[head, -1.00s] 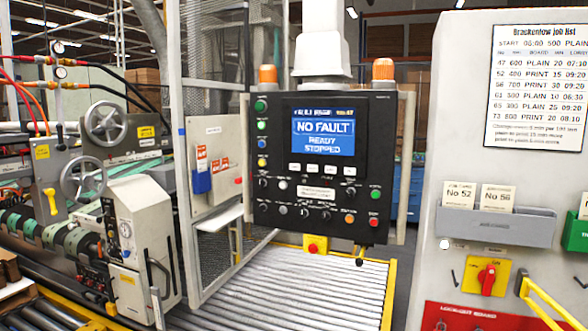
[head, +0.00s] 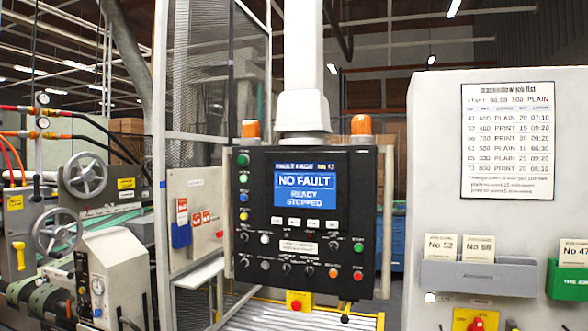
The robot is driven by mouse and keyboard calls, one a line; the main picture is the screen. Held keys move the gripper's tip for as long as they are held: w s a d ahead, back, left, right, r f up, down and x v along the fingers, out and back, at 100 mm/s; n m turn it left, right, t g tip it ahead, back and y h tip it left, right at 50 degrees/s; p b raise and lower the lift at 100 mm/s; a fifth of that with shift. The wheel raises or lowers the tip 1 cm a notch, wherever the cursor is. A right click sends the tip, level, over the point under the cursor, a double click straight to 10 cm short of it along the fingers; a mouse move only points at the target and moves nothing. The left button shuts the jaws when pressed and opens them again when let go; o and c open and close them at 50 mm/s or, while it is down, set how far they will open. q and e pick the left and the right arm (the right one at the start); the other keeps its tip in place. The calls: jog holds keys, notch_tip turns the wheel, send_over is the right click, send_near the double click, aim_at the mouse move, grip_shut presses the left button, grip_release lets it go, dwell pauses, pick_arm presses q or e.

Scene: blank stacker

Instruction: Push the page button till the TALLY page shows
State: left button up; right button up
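The black control panel (head: 303,258) hangs from a white column in the middle of the head view. Its blue screen (head: 305,187) reads "NO FAULT", "READY", "STOPPED", under a small header line that looks like a fault page title. TALLY does not show on it. A row of several small pale buttons (head: 293,221) sits just below the screen; their labels are too small to read, so I cannot tell which one is the page button. Lamps line the panel's left edge, with knobs and coloured buttons lower down. Neither of my grippers is in view.
A pale cabinet (head: 430,150) with a job list (head: 508,140) and card holders (head: 478,277) stands at the right. A mesh guard (head: 212,80) and a machine with handwheels (head: 86,174) are at the left. A roller conveyor (head: 262,318) runs below the panel.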

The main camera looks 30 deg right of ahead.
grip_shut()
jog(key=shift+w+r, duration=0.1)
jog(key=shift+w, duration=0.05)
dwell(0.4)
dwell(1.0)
